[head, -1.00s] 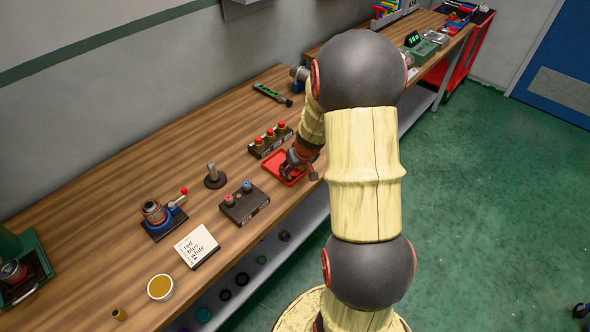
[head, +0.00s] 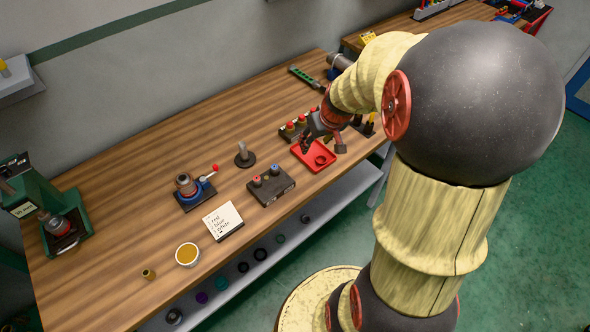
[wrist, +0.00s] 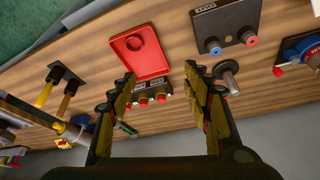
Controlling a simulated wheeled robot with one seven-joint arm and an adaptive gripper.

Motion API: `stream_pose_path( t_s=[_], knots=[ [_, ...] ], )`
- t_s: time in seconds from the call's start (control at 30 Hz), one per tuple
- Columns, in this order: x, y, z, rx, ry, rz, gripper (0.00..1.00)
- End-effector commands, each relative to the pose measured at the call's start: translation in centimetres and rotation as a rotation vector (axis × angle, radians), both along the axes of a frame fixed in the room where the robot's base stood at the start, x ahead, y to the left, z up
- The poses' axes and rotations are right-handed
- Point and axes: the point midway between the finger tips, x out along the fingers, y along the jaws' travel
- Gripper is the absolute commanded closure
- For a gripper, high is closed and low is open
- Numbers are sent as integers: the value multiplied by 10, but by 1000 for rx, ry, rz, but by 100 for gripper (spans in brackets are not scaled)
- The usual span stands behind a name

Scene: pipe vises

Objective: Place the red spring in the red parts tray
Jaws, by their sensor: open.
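The red spring (head: 320,160) lies inside the red parts tray (head: 309,161) on the workbench. In the wrist view the spring (wrist: 135,43) is a small red ring on the tray floor, near the far left corner of the tray (wrist: 153,63). My gripper (head: 323,147) is above the tray, apart from the spring. In the wrist view its two fingers (wrist: 158,76) are spread with nothing between them. In the head view the gripper partly covers the tray's back edge.
A block with several red-topped pieces (head: 298,126) stands behind the tray. A dark box with a red and a blue knob (head: 271,189) and an upright post (head: 243,154) stand to the left. A lettered card (head: 224,221) and vise (head: 193,193) are farther left.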

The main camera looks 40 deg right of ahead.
Motion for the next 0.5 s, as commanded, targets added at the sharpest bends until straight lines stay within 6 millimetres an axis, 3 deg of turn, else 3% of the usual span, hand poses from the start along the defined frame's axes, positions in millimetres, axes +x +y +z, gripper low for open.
stream_pose_path(
  t_s=[0.03,0.1,0.3,0.4,0.5],
  knots=[
    [1,29,24,-5,-18,39,50],
    [-7,69,53,-3,-28,82,50],
    [-58,168,114,-5,-51,182,50],
    [-92,201,133,-11,-61,218,50],
    [-123,222,144,-17,-70,240,50]
  ],
)
